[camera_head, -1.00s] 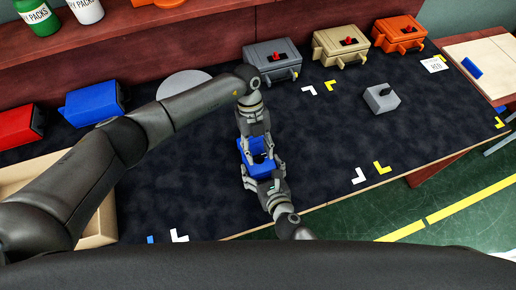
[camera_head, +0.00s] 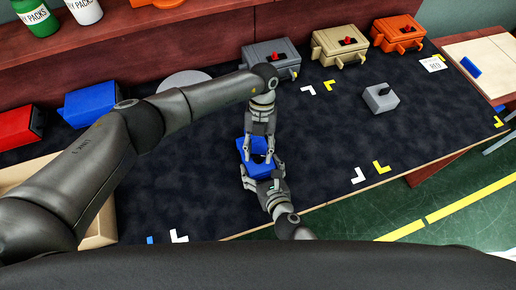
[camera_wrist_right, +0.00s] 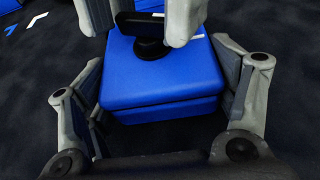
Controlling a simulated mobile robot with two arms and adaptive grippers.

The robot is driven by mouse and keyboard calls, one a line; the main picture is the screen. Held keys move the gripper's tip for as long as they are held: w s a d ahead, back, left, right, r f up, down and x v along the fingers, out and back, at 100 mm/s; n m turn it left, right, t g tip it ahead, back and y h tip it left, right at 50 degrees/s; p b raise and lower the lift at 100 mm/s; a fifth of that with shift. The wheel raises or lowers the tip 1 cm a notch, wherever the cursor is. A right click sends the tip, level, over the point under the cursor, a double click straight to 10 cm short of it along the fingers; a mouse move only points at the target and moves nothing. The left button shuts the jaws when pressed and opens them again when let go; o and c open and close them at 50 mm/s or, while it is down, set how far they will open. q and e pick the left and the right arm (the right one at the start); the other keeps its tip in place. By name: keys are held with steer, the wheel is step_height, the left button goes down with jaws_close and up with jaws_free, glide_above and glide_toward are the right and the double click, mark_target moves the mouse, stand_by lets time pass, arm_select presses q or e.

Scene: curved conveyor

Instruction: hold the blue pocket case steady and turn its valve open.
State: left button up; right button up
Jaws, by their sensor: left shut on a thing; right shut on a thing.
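The blue pocket case (camera_head: 243,143) is on the dark bench mat in front of me; it fills the middle of the right wrist view (camera_wrist_right: 160,82). My right gripper (camera_head: 262,170) is shut on the case, with one finger along each side. My left gripper (camera_head: 260,154) comes down from above. In the right wrist view its fingers stand on either side of the black valve (camera_wrist_right: 150,46) on top of the case, and it is shut on the valve's handle. The fingers hide part of the handle, so its exact angle is unclear.
Grey (camera_head: 272,60), tan (camera_head: 340,50) and orange (camera_head: 398,34) cases with valves stand at the back. A small grey box (camera_head: 381,97) sits to the right. A red case (camera_head: 18,125) and another blue case (camera_head: 92,102) stand at left.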

arm_select(q)
steer(key=m, duration=0.2)
steer(key=m+y, duration=0.1)
steer(key=m, duration=0.1)
steer(key=m+t+y, duration=0.1)
steer(key=m, duration=0.1)
steer(key=shift+s+d+m, duration=0.1)
steer(key=shift+d+m, duration=0.15)
steer(key=shift+m, duration=0.05)
steer(key=m+t+y, duration=0.1)
steer(key=m, duration=0.2)
steer(key=m+t, duration=0.1)
steer(key=m, duration=0.2)
steer(key=shift+s+d+y, duration=0.1)
steer(key=shift+s+y, duration=0.1)
steer(key=shift+y, duration=0.2)
steer(key=o, duration=1)
steer(key=v, duration=1.2)
steer(key=shift+r, duration=0.1)
arm_select(e)
steer(key=o, duration=1.3)
